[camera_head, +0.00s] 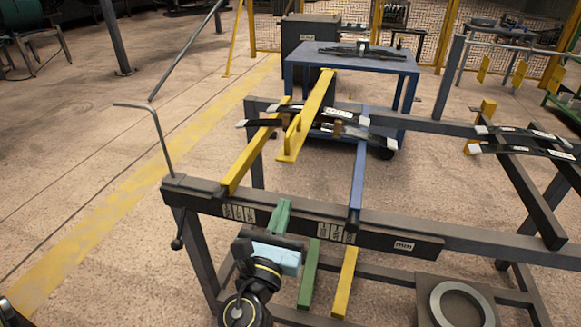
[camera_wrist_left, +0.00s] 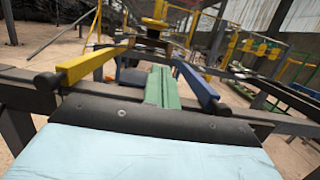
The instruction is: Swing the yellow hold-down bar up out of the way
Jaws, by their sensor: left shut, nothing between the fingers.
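The yellow hold-down bar (camera_head: 314,100) lies lengthwise over the middle of the dark leaf springs (camera_head: 340,113), with an upright yellow handle (camera_head: 293,136) near its close end. Its far end reaches past the back rail of the rack; its pivot is not clear. In the left wrist view a yellow part, which may be its handle end, shows at the top centre. My left gripper (camera_head: 281,215), with green fingers and a pale blue body, is at the rack's front rail, short of the bar and apart from it. Its fingers (camera_wrist_left: 162,88) are shut and empty. My right gripper is out of view.
The rack's front rail (camera_head: 390,238) crosses close to the left gripper. A yellow arm (camera_head: 250,160) and a blue arm (camera_head: 358,175) flank the space ahead. A bent grey rod (camera_head: 157,130) stands at the left corner. A blue table (camera_head: 385,62) stands behind.

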